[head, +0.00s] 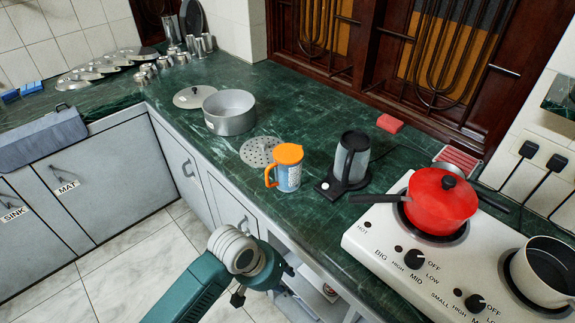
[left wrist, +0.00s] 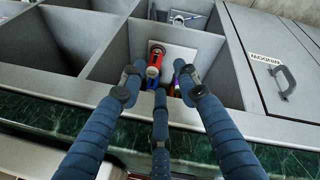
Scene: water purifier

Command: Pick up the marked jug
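The jug (head: 288,172) has an orange lid and handle and a pale blue body with markings. It stands upright on the green counter near its front edge, handle to the left. My left gripper (head: 265,284) is in front of and below the counter edge, apart from the jug, and partly hidden by its own wrist. In the left wrist view its fingers (left wrist: 160,80) are spread with nothing between them, over open compartments under the counter. The jug is not seen in that view. My right gripper is not in view.
A black kettle (head: 352,158) stands close right of the jug, and a perforated disc (head: 261,151) lies behind left. A grey pot (head: 230,111) is farther back. A red pot (head: 441,202) sits on the white stove (head: 372,240). Compartments hold a red and blue item (left wrist: 154,65).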

